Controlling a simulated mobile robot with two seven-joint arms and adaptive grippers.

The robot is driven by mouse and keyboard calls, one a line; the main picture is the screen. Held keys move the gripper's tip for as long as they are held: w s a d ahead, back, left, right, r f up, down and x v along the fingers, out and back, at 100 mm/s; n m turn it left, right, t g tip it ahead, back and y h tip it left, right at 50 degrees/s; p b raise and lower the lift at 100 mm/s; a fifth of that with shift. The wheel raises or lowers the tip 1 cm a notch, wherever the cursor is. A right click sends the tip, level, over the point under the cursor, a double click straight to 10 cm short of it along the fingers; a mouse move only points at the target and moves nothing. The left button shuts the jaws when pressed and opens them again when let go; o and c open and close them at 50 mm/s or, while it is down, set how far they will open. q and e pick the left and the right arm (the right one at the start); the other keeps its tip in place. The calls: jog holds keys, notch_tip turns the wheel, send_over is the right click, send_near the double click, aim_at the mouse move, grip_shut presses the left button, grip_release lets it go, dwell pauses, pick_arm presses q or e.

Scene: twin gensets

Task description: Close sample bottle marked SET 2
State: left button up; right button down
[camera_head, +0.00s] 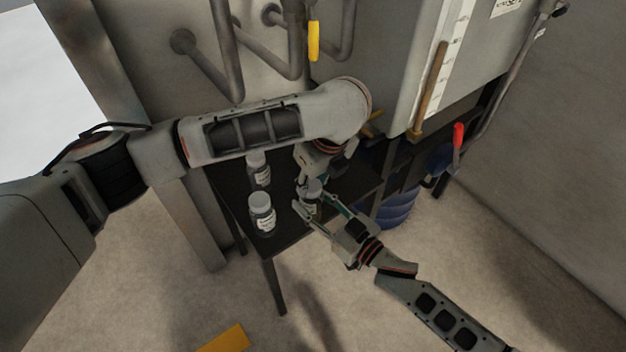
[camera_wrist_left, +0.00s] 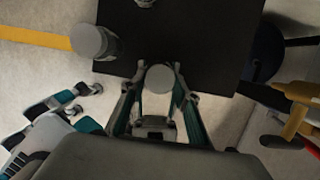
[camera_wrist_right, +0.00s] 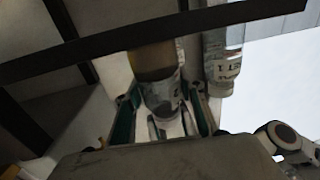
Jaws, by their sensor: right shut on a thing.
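A small sample bottle (camera_head: 312,201) with a pale round cap stands at the right of a dark table (camera_head: 285,239). My right gripper (camera_head: 318,207) is shut around its body from the front right. The bottle's label shows in the right wrist view (camera_wrist_right: 162,92) but is too blurred to read. My left gripper (camera_wrist_left: 160,84) points down from above, with its open fingers either side of the cap (camera_wrist_left: 160,77). I cannot tell how the cap sits on the neck. Two more capped bottles stand to the left, one at the front (camera_head: 262,214), one behind (camera_head: 258,170).
A grey tank (camera_head: 400,60) and wall pipes (camera_head: 225,55) rise behind the table. A red-handled lever (camera_head: 458,135) and blue drum shapes (camera_head: 397,212) are to the right. A yellow floor marking (camera_head: 224,340) lies in front. The floor at front right is clear.

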pick_arm(q)
jog(key=shift+m, duration=0.8)
jog(key=o, duration=1.2)
jog(key=shift+r, duration=2.25)
jog(key=o, duration=0.6)
